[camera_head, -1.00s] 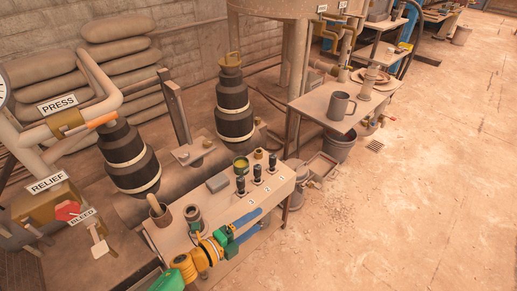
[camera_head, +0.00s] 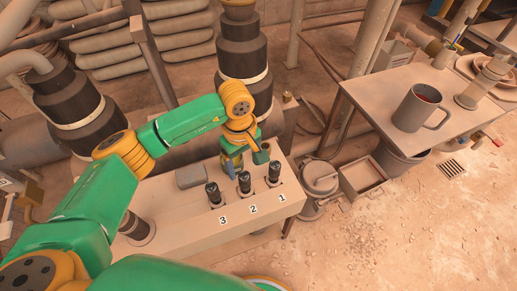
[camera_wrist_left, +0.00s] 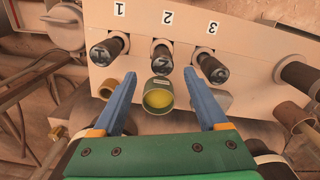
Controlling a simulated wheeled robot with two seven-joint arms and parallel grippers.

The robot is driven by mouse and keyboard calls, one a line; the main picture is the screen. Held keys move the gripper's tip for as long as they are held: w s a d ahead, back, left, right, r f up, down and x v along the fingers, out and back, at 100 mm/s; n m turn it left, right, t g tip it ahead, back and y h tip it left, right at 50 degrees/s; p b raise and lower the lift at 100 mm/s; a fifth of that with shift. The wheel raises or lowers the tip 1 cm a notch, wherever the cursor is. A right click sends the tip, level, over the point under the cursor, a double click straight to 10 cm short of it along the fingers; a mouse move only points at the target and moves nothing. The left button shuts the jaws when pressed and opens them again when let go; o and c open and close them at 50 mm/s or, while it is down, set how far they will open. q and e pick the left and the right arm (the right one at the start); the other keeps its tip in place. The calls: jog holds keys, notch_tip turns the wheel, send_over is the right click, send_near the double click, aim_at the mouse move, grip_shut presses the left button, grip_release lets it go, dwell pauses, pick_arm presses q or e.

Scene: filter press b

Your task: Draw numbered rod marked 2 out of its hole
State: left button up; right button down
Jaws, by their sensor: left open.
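Three black-topped rods stand in the pale bench block. Rod 2 (camera_head: 244,183) is the middle one, behind its label "2" (camera_head: 253,209). In the left wrist view rod 2 (camera_wrist_left: 162,57) shows its marked end, seated in its hole. My left gripper (camera_head: 232,163) is above the block, behind the rods. In the left wrist view its blue fingers (camera_wrist_left: 160,78) are spread and empty, pointing toward rod 2, with one tip on each side of its line. The fingers are apart from the rod. My right gripper is not in view.
Rod 3 (camera_head: 213,194) and rod 1 (camera_head: 274,173) stand close on either side. A side table (camera_head: 365,98) with a mug (camera_head: 417,107) stands right.

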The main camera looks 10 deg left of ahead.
aim_at(244, 175)
pick_arm(q)
jog(key=shift+w+a+f, duration=0.1)
jog(key=shift+w+f, duration=0.05)
jog(key=shift+f, duration=0.2)
jog(key=f, duration=0.6)
jog(key=shift+s+a+f+b, duration=0.1)
jog(key=shift+s+b, duration=0.15)
jog(key=shift+b, duration=0.1)
grip_shut()
